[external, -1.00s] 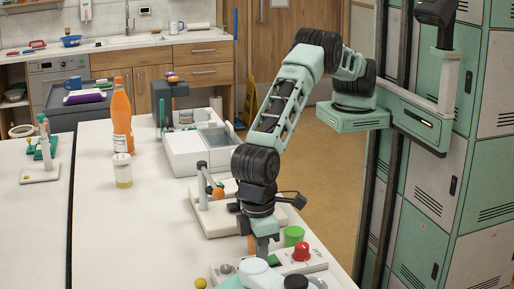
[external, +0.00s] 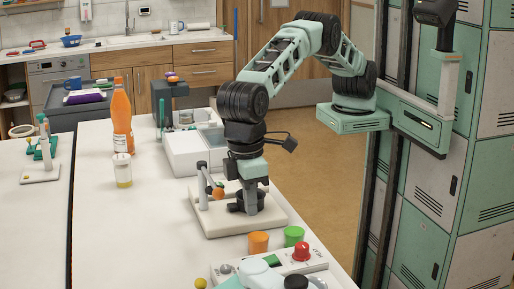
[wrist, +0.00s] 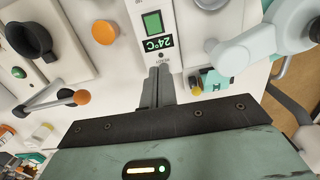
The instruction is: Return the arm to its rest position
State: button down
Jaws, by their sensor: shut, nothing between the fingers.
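My arm stands over the right-hand part of the white table, bent at the elbow, with its wrist pointing down. My gripper (external: 250,208) hangs above a white stand base. In the wrist view the two grey fingers of my gripper (wrist: 159,76) are pressed together with nothing between them. An orange cup (external: 258,242) stands apart from the fingers, nearer the camera; it also shows in the wrist view (wrist: 104,32).
The white stand base (external: 272,217) lies below my gripper. An orange bottle (external: 122,118) and a small jar (external: 122,170) stand left.

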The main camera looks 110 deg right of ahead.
jog(key=s+d+r+n+y, duration=0.1)
jog(key=s+d+r+n, duration=0.2)
jog(key=s+d+r, duration=0.7)
jog(key=s+d+f+n, duration=0.2)
jog(key=s+d, duration=0.6)
jog(key=s, duration=0.2)
jog(key=s+d+f+n, duration=0.2)
jog(key=s+d+f, duration=0.1)
jog(key=s+d, duration=0.6)
jog(key=shift+s+f+n+t+h, duration=0.15)
jog(key=shift+s+n+t+h, duration=0.2)
jog(key=shift+s, duration=0.55)
